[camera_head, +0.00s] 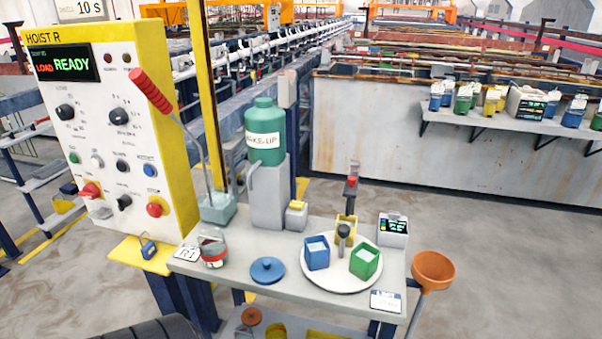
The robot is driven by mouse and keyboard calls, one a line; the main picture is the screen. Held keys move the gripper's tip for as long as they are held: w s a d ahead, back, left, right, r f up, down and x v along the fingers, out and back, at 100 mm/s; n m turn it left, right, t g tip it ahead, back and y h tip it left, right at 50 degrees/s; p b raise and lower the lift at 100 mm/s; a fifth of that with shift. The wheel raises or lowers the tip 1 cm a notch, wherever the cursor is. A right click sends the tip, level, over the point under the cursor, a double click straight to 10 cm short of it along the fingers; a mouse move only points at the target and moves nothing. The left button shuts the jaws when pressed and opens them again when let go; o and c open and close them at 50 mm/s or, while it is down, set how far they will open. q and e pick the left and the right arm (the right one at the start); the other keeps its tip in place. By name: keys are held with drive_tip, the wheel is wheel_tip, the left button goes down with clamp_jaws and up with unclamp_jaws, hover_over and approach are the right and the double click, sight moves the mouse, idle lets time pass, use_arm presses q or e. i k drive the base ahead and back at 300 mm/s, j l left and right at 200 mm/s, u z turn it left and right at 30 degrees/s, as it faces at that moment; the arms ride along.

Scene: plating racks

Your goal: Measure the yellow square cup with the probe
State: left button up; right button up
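A yellow square cup (351,219) stands at the back of a round white plate (340,284) on the small grey table. A dark, round-headed handle (344,231), possibly the probe, shows in front of the yellow cup and partly hides it; I cannot tell whether it is in the cup. A blue square cup (317,257) and a green square cup (365,262) stand on the plate's front part. A white meter with a lit dark display (393,229) stands at the table's right back. Neither of my grippers is in view.
The table (215,275) also holds a green bottle (265,120) on a grey stand, a blue lid (267,270), and a glass jar (212,247). An orange funnel (433,268) sticks out at right. A hoist panel (110,120) stands left. Open floor lies right.

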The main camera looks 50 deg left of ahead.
sight(351, 189)
drive_tip(key=u, duration=1.3)
